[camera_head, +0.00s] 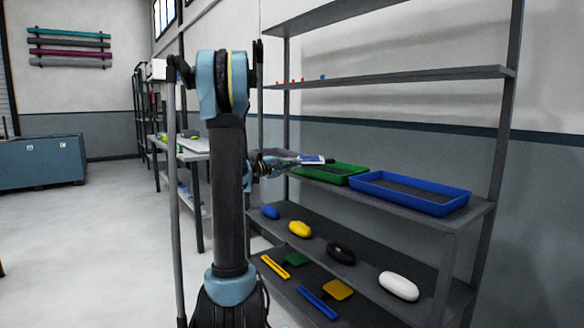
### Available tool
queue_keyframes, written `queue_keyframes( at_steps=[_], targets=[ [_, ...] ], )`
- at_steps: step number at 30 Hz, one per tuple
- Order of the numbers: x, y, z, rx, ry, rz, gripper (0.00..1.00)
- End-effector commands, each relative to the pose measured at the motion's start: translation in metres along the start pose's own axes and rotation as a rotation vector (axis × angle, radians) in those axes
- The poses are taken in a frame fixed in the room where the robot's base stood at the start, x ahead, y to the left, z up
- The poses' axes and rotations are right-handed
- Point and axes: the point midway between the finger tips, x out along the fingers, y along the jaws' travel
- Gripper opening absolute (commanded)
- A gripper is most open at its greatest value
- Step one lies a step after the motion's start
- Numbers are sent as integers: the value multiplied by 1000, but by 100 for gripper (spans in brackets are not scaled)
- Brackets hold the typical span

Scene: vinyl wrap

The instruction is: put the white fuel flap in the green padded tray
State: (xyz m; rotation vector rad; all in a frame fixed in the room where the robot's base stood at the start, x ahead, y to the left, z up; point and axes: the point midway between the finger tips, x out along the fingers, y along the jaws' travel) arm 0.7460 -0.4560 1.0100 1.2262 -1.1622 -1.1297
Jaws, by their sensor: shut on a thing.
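My gripper (291,160) is at the left end of the middle shelf. It is shut on a small flat piece, pale on top with a blue edge, which I take for the white fuel flap (312,158). The piece is level, at or just above the left part of the green padded tray (352,182). I cannot tell whether it touches the tray. The gripper's fingertips are small and partly hidden. The tray has a green rim and a dark inside.
A blue tray (452,208) stands right of the green one on the same shelf. Below are rounded blue, yellow, black and white (399,286) pieces. The lowest shelf holds yellow, green and blue tools (317,303). A shelf (420,75) hangs above the trays. The floor at left is clear.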

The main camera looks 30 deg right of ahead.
Motion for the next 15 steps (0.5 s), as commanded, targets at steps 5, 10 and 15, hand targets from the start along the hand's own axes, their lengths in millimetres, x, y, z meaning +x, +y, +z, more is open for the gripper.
queue_keyframes(
  at_steps=[5, 10, 15],
  targets=[
    [0, -3, 0, 0, 0, 0, 0],
    [0, -3, 0, 0, 0, 0, 0],
    [0, -7, 0, 0, 0, 0, 0]
  ],
)
